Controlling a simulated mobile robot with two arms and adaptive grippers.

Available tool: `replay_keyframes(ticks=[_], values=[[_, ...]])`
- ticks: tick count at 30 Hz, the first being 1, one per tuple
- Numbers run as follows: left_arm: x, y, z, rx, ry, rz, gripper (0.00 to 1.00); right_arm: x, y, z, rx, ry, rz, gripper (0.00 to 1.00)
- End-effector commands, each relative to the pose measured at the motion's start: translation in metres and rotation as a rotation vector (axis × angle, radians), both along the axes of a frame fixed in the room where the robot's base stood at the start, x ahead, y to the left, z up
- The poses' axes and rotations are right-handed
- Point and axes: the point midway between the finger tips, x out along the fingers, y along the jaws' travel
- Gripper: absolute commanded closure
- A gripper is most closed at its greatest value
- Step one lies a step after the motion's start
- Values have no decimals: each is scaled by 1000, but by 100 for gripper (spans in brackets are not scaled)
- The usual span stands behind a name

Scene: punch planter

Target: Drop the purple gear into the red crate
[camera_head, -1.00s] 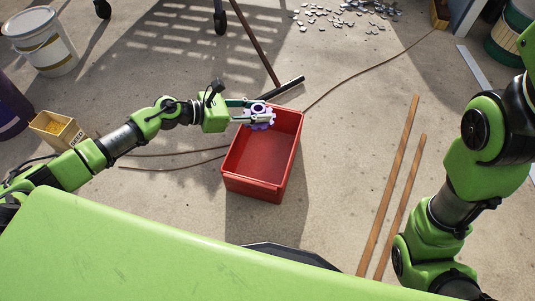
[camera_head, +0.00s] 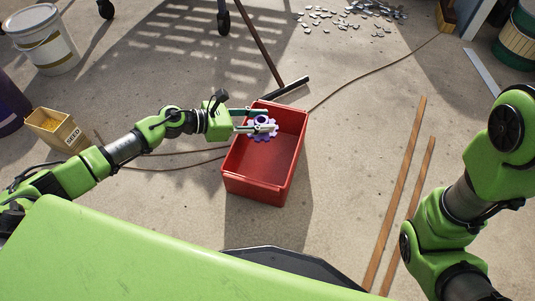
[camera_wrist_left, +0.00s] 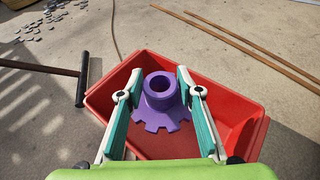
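The purple gear (camera_head: 262,130) has a raised round hub and is over the red crate (camera_head: 291,168), near its far left part. My left gripper (camera_head: 266,119) is above the crate's far left side, with its fingers spread. In the left wrist view the gear (camera_wrist_left: 160,104) is seen between the open fingers (camera_wrist_left: 160,75), with a thin gap beside the hub. It appears slightly below the fingertips; its exact height above the crate floor (camera_wrist_left: 225,125) is hard to tell. My right arm is at the right edge; its gripper is out of view.
A broom-like pole with a black head (camera_head: 288,88) lies just behind the crate. A seed box (camera_head: 62,133) and white bucket (camera_head: 46,45) stand at left. Two wooden sticks (camera_head: 402,185) lie right of the crate. Bare floor surrounds the crate's right side.

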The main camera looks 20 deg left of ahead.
Motion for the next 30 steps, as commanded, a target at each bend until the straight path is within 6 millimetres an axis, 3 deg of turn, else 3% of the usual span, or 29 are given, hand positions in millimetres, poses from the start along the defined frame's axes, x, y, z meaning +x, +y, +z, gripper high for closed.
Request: replay_keyframes(ticks=[14,30], values=[[-5,5,-2,5,5,-1,52,1,0,0,0,3,0,60],[-59,76,37,2,4,1,52,1,0,0,1,1,0,60]])
